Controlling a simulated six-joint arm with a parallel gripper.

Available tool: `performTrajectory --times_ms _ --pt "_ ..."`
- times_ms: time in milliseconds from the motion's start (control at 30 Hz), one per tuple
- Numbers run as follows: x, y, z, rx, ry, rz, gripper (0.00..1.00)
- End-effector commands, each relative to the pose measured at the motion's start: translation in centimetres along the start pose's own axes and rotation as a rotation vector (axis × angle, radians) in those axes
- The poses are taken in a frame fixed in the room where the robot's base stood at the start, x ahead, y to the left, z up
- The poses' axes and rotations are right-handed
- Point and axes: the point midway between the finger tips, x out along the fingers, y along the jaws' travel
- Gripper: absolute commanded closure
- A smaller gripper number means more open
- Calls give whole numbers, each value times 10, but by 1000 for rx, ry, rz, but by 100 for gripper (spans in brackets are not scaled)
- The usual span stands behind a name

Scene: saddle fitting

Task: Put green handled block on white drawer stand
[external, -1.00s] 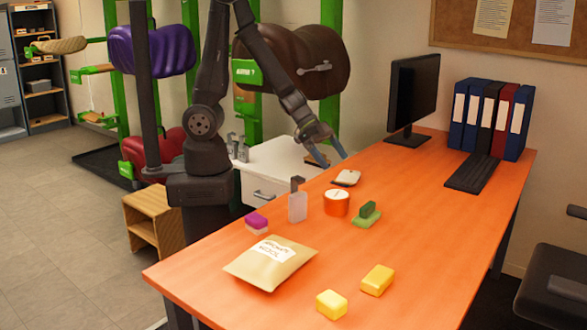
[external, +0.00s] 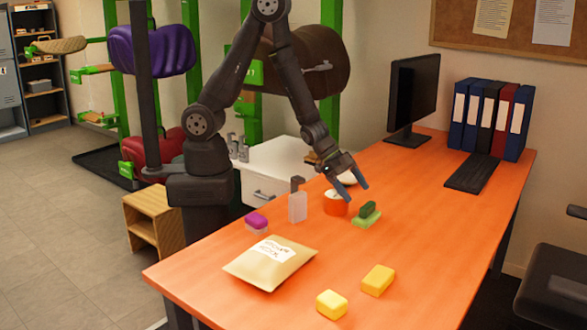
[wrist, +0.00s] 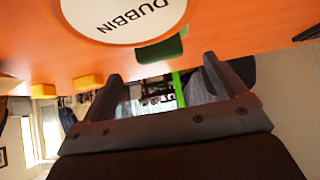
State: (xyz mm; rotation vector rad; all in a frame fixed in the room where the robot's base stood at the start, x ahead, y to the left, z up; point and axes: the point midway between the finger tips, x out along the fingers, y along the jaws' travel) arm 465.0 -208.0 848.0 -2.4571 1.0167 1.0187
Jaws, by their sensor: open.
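The green handled block (external: 367,214) sits upright on the orange table, with a lighter green base and a dark green handle on top. It also shows in the wrist view (wrist: 162,48), partly hidden behind the round tin. My gripper (external: 357,191) is open and empty, above and slightly left of the block, close to the orange tin. In the wrist view its two fingers (wrist: 160,72) stand wide apart with nothing between them. The white drawer stand (external: 275,163) is left of the table's far end, partly hidden behind my arm.
The orange tin (external: 334,206) stands just left of the block, its lid labelled DUBBIN (wrist: 130,12) in the wrist view. A clear bottle (external: 297,206), a paper packet (external: 270,263) and yellow blocks (external: 378,280) are nearby.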

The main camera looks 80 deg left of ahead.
Motion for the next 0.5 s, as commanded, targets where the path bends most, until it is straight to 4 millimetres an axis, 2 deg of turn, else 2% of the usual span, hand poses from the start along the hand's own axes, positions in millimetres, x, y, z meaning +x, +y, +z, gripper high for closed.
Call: performTrajectory --times_ms 167,500 --pt "8 0 -1 0 0 0 11" --pt "49 2 -4 1 -1 1 11"
